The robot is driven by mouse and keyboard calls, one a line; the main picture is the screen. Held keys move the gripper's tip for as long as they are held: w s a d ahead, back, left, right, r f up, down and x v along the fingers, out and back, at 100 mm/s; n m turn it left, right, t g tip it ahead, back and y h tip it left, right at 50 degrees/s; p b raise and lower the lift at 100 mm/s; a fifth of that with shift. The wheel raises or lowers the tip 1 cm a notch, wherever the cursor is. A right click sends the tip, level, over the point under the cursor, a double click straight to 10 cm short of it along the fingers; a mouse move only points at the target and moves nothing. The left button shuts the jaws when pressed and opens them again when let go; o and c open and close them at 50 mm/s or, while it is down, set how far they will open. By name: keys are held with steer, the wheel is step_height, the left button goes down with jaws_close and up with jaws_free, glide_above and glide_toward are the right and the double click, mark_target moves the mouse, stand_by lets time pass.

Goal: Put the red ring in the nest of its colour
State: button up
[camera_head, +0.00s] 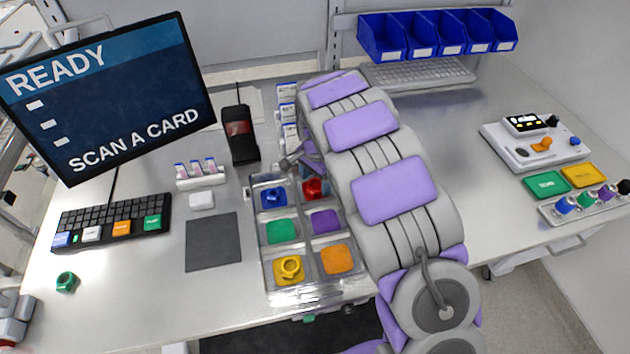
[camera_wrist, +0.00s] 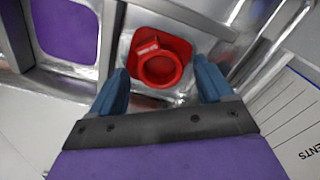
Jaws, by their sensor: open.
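The red ring (camera_wrist: 148,48) lies on the red nest (camera_wrist: 181,43) in the wrist view, its small tab pointing up and left. In the head view the red nest (camera_head: 314,188) is at the tray's back right, partly hidden by my arm. My gripper (camera_wrist: 161,70) is open, with one blue finger on each side of the ring in the picture. I see no finger closed on the ring. The tray (camera_head: 304,228) also has blue, green, purple, yellow and orange nests. A blue ring (camera_head: 273,196) and a yellow ring (camera_head: 290,267) sit in their own colours.
A green ring (camera_head: 66,281) lies on the table at the left, near a keyboard (camera_head: 110,222). A dark mat (camera_head: 213,241), a vial rack (camera_head: 201,174) and a black scanner-like device (camera_head: 239,137) stand left of the tray.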

step_height(320, 180, up, 11)
steer(key=p, duration=0.2)
steer(key=s+d+r+n, duration=0.1)
steer(key=s+d+r, duration=0.5)
steer(key=s+d, duration=0.25)
steer(key=s+d+n, duration=0.2)
steer(key=s, duration=0.8)
steer(key=s+d+r+n+g, duration=0.1)
steer(key=s+d+n, duration=0.2)
steer(key=s, duration=0.8)
steer(key=s+d+n, duration=0.2)
steer(key=s, duration=0.8)
steer(key=shift+s+d+r+n+g, duration=0.3)
steer(key=shift+s+d+n+g, duration=0.05)
steer(key=shift+d+n+g, duration=0.05)
steer(key=shift+a, duration=0.15)
